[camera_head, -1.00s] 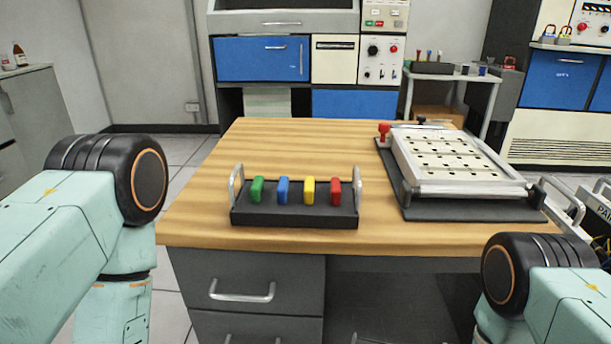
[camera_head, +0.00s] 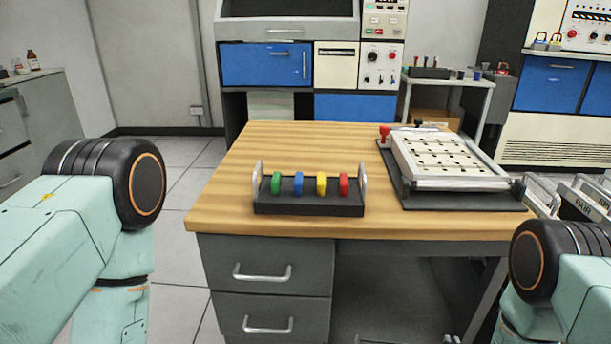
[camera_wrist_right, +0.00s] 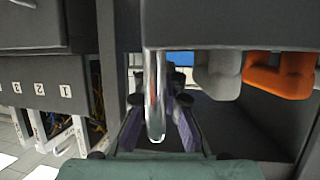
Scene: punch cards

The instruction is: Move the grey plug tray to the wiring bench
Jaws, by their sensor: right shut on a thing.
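In the right wrist view, which looks upside down, the two fingers of my right gripper (camera_wrist_right: 157,122) stand either side of a metal handle (camera_wrist_right: 154,75) and are shut on it. The handle belongs to a grey tray (camera_wrist_right: 235,22) along the top of the picture. A grey plug (camera_wrist_right: 217,75) and an orange plug (camera_wrist_right: 280,75) show on this tray; its other end is out of frame. In the head view my right gripper is hidden below the frame, and only its arm shows. My left arm shows at the left; its gripper is out of frame.
A wooden-topped desk (camera_head: 230,205) stands ahead. On it are a dark tray (camera_head: 308,208) with green, blue, yellow and red plugs and a white slotted panel (camera_head: 450,160). Labelled handles (camera_head: 585,200) stand at the right. Open floor (camera_head: 185,230) lies left of the desk.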

